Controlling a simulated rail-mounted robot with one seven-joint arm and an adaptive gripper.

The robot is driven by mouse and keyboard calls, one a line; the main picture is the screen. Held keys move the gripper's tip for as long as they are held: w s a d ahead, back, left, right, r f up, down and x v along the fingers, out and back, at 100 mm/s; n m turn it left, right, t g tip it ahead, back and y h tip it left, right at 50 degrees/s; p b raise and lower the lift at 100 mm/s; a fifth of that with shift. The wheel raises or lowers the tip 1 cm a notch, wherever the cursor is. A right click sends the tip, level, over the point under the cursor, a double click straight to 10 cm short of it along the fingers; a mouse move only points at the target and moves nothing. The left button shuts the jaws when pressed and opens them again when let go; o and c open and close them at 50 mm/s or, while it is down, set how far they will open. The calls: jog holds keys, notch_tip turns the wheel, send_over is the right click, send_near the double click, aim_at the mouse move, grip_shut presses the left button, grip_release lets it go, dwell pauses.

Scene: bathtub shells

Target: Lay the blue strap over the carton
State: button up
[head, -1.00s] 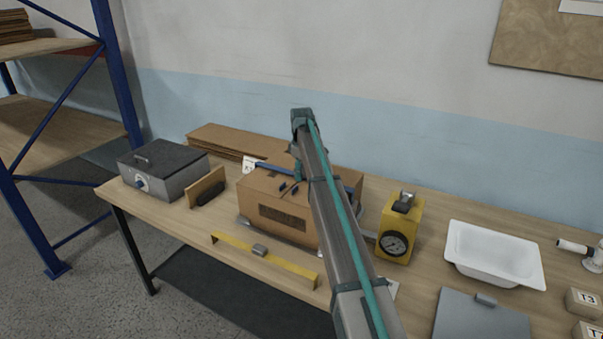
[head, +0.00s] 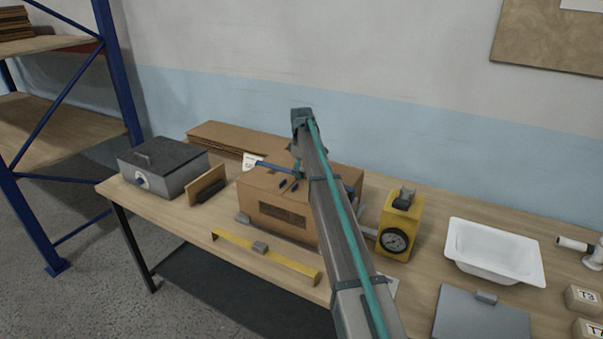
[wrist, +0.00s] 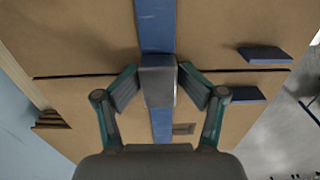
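The brown carton (head: 260,188) stands upright on the workbench. The blue strap (head: 271,167) lies across its top, and it also runs down the middle of the wrist view (wrist: 156,25). A grey block (wrist: 159,82) sits on the strap, over the carton's seam. My gripper (wrist: 159,70) is over the carton top, one fingertip on each side of the grey block. Both tips appear to touch it. In the head view my arm hides the gripper and the strap's right part.
Small blue pieces (wrist: 265,53) lie on the carton top. A yellow gauge box (head: 400,225) stands just right of the carton, a grey metal box (head: 165,172) to the left. A yellow bar (head: 290,268) lies in front. A white tray (head: 494,250) is further right.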

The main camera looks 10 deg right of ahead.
aim_at(302, 169)
jog(key=shift+w+d+r, duration=0.1)
jog(key=shift+w+r, duration=0.05)
jog(key=shift+r, duration=0.7)
notch_tip(302, 169, up, 12)
jog(key=b, duration=0.3)
jog(key=shift+f, duration=0.2)
